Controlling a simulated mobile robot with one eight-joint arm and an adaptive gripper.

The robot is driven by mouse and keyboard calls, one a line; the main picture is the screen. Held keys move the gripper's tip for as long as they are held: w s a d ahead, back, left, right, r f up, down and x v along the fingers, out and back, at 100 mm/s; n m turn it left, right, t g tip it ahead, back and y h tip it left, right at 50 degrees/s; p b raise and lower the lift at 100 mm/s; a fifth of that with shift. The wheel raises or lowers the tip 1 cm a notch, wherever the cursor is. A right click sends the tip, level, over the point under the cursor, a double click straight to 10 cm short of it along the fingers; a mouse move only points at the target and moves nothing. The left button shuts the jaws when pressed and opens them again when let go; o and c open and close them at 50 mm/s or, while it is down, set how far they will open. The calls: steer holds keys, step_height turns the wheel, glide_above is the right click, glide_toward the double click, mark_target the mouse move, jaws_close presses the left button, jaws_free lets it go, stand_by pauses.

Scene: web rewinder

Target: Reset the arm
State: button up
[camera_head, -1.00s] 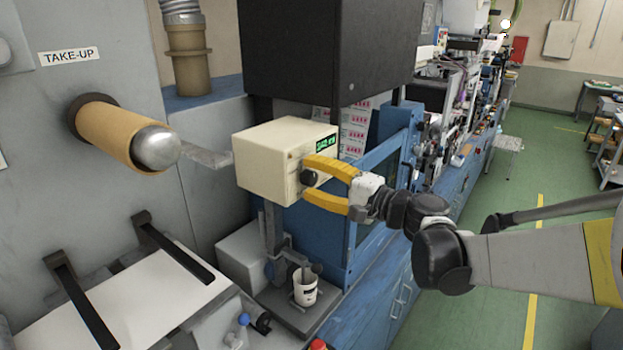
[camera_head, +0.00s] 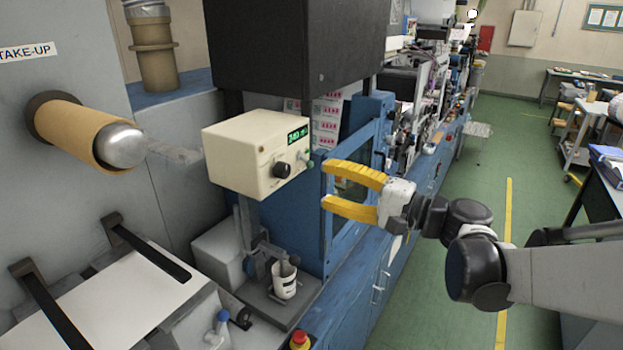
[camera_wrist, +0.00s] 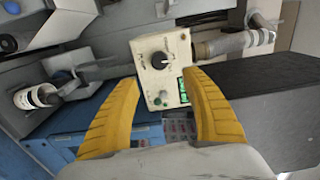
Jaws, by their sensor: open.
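My gripper (camera_head: 328,188) has two yellow fingers. It is open and empty in the head view, to the right of the cream control box (camera_head: 240,165) and apart from it. The box has a black knob (camera_head: 282,170), a lit green display (camera_head: 298,134) and a small green button. In the wrist view the open fingers (camera_wrist: 165,88) frame the box (camera_wrist: 152,68), whose knob (camera_wrist: 159,60) lies beyond the fingertips. My arm reaches in from the right side of the head view.
A take-up roll (camera_head: 75,132) with a rounded metal end juts out at the left. A black cabinet (camera_head: 300,45) hangs above the box. A white cup (camera_head: 285,282) and a red button (camera_head: 300,340) are below. Green floor (camera_head: 470,190) lies open to the right.

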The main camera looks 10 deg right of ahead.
steer(key=shift+s+d, duration=0.2)
steer(key=s+a+f+n+g+h+b, duration=0.25)
steer(key=s+f+b, duration=0.2)
steer(key=f, duration=0.55)
steer(key=s+d+f+n+h+b, duration=0.2)
steer(key=s+d+f+h+b, duration=0.1)
steer(key=s+d+f+h, duration=0.2)
steer(key=s+d+f+n+g+h+b, duration=0.1)
steer(key=s+d+f+n+h+b, duration=0.2)
steer(key=s+d+f+h, duration=0.3)
steer(key=s+f+b, duration=0.1)
steer(key=s+f, duration=0.3)
steer(key=f, duration=0.1)
steer(key=shift+s, duration=0.2)
steer(key=shift+f+g+h, duration=0.1)
steer(key=shift+g+h, duration=0.15)
